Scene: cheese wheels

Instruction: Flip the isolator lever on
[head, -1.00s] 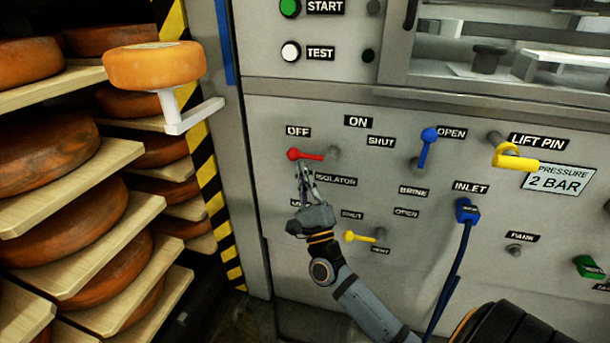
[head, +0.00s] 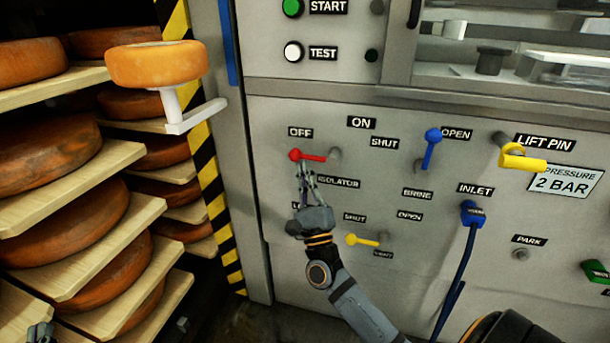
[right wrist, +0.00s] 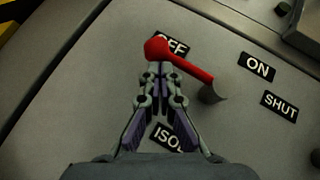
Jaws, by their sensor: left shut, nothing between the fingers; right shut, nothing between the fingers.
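The red isolator lever (head: 312,157) is on the grey panel. Its knob points left, toward the OFF label (head: 300,132), away from its pivot below the ON label (head: 361,123). In the right wrist view the lever (right wrist: 182,60) crosses just beyond my fingertips. My right gripper (head: 304,168) is shut and empty, with its tips just below the knob end; the tips (right wrist: 155,70) look very close to the knob, but I cannot tell whether they touch. My left gripper (head: 40,334) is shut, only partly in view at the bottom left corner.
A yellow lever (head: 362,240) lies below, a blue lever (head: 430,148) and yellow lift pin handle (head: 522,160) to the right. A blue plug (head: 473,213) with hose hangs at INLET. Cheese shelves (head: 85,190) and a cheese on a white bracket (head: 190,117) stand left.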

